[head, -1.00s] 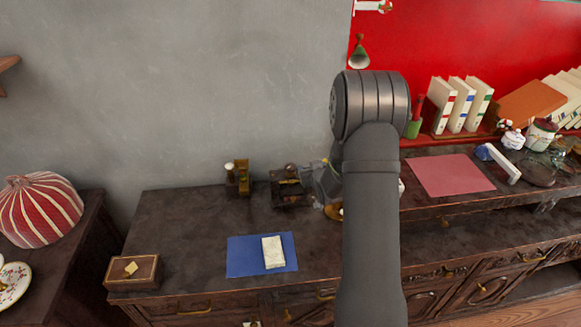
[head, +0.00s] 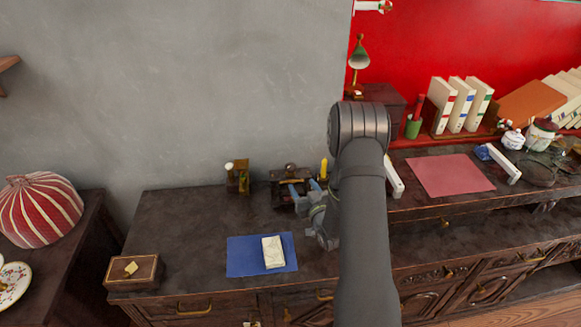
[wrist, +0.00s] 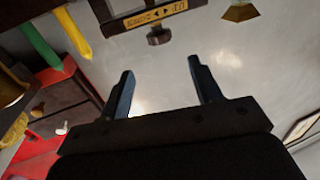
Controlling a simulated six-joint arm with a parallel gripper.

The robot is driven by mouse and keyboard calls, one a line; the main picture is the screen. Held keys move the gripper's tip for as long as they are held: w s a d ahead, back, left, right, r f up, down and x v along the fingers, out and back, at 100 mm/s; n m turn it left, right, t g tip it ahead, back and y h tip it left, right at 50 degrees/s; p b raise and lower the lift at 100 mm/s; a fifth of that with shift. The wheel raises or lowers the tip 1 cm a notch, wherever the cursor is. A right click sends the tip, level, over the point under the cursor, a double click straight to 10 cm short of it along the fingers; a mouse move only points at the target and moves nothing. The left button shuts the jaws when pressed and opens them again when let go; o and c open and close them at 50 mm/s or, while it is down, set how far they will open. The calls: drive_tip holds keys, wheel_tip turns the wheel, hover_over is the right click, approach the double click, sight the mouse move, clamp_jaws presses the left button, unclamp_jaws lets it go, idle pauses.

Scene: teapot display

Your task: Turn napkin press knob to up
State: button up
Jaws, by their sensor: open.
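A dark wooden box-like device (head: 284,178), which looks like the napkin press, stands at the back of the dark sideboard by the grey wall. In the wrist view a dark frame with a yellow label strip (wrist: 155,15) shows at the top edge. A small dark knob (wrist: 159,36) sits against it; I cannot tell which way it is set. My gripper (head: 304,187) is open and empty in front of the device, partly covering it. In the wrist view my gripper's two fingers (wrist: 163,72) are apart, and the knob lies beyond the gap, not touched.
A blue mat (head: 240,260) with a folded pale cloth (head: 273,252) lies in front. A brass-coloured stand (head: 238,177) is left of the device. A yellow candle (head: 324,168) is close on the right; green and yellow sticks (wrist: 74,33) show in the wrist view.

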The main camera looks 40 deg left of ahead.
sight(293, 170)
drive_tip(key=x, duration=1.2)
drive_tip(key=c, duration=1)
